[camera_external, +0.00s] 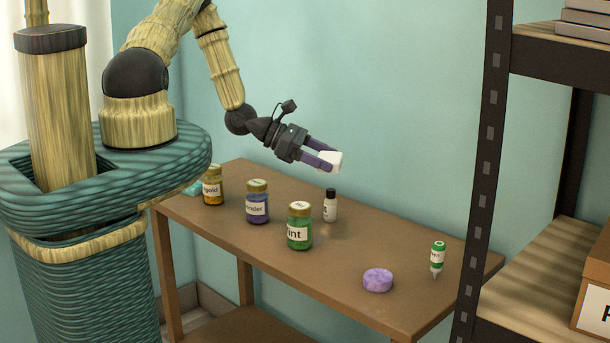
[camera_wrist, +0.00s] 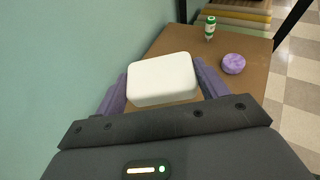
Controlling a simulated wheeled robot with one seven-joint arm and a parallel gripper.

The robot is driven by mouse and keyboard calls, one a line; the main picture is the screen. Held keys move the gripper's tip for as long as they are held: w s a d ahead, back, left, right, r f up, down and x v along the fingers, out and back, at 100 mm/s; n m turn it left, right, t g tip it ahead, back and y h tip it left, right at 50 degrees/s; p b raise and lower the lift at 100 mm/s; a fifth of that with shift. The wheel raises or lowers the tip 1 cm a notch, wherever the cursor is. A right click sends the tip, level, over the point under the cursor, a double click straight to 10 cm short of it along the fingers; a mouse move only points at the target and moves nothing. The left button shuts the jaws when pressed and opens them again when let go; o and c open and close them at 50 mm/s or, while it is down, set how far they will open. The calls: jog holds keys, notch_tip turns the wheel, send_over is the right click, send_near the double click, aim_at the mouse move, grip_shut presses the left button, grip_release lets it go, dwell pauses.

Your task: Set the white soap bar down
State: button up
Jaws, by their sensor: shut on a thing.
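The white soap bar (camera_wrist: 162,80) is a rounded rectangular block held between the two purple fingers of my gripper (camera_external: 325,159). In the outside view the white soap bar (camera_external: 331,160) shows at the fingertips, above the back part of the brown table (camera_external: 350,268). It looks clear of the table top, with the arm reaching over from the left. In the wrist view my gripper (camera_wrist: 160,88) has one finger on each side of the bar. The bar's underside is hidden.
Labelled jars stand on the table: yellow (camera_external: 213,185), purple (camera_external: 257,202) and green (camera_external: 299,226). A small black-capped bottle (camera_external: 330,206) stands behind them. A purple round soap (camera_external: 377,280) and a green-and-white dropper bottle (camera_external: 437,259) are at the right.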

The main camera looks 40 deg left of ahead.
jog(key=s+a+r+t+p, duration=0.1)
jog(key=s+a+r+p, duration=0.2)
jog(key=r+p, duration=0.1)
jog(key=s+a+f+m+g+b, duration=0.45)
jog(key=a+f+m+g, duration=0.5)
jog(key=m+g, duration=0.65)
jog(key=w+a+m+g+y+b, duration=0.2)
jog(key=a+m+g+y, duration=0.4)
jog(key=a+m+y, duration=0.7)
jog(key=w+f+m+t+y+b, duration=0.2)
jog(key=w+m+t+y+b, duration=0.6)
jog(key=w+b, duration=0.6)
jog(key=m+y+b, duration=0.1)
jog(key=y+b, duration=0.1)
jog(key=b, duration=0.5)
jog(key=shift+w+f+m+y, duration=0.25)
jog(key=shift+w+m+y, duration=0.05)
